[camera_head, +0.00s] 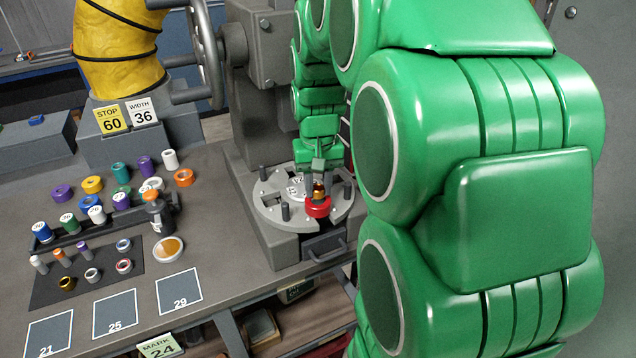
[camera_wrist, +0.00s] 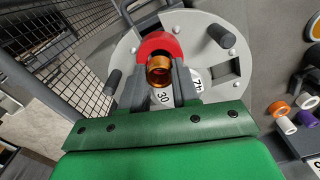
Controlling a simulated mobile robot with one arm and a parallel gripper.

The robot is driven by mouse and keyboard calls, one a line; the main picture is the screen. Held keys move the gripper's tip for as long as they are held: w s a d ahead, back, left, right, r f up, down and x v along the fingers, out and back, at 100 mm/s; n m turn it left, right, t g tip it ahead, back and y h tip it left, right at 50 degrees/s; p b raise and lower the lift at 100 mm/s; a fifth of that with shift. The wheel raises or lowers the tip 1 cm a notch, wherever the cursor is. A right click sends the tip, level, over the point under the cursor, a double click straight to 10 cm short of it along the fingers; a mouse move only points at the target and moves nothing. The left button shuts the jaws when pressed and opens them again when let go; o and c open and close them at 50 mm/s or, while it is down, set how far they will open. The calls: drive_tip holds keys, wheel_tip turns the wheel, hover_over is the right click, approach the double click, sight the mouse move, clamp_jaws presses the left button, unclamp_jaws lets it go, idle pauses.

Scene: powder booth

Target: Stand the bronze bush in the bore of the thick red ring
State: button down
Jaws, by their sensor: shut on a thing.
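My gripper (camera_head: 319,183) is shut on the bronze bush (camera_head: 319,192), which shows as a copper-coloured hollow cylinder between the fingers in the wrist view (camera_wrist: 159,72). The thick red ring (camera_head: 318,209) sits on the front part of the grey round plate. The bush is at the ring, overlapping it from above in the head view. In the wrist view the red ring (camera_wrist: 160,42) shows behind the bush, which hides part of it. I cannot tell whether the bush's lower end is inside the bore.
The round plate (camera_head: 268,205) carries upright dark pegs around the ring. On the bench at left stand several coloured rings, a dark mat (camera_head: 45,293) with small bushes, a bottle (camera_head: 158,215) and a shallow dish (camera_head: 168,249). Numbered squares line the bench front.

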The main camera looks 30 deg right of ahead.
drive_tip(key=shift+f, duration=0.7)
drive_tip(key=c, duration=0.8)
unclamp_jaws()
drive_tip(key=shift+o, duration=0.2)
drive_tip(key=shift+r, duration=0.1)
drive_tip(key=shift+r, duration=3.8)
drive_tip(key=s+a+f+n, duration=0.1)
drive_tip(key=s+a+f, duration=0.1)
drive_tip(key=s, duration=0.7)
drive_tip(key=s+a+f+n+g, duration=0.1)
drive_tip(key=s+a+f, duration=0.1)
drive_tip(key=s+a, duration=0.3)
drive_tip(key=s+a+f+n, duration=0.1)
drive_tip(key=s+a, duration=0.3)
drive_tip(key=s, duration=0.8)
drive_tip(key=shift+s+a+f+g, duration=0.25)
drive_tip(key=shift+s+f+g, duration=0.15)
drive_tip(key=shift+f, duration=0.25)
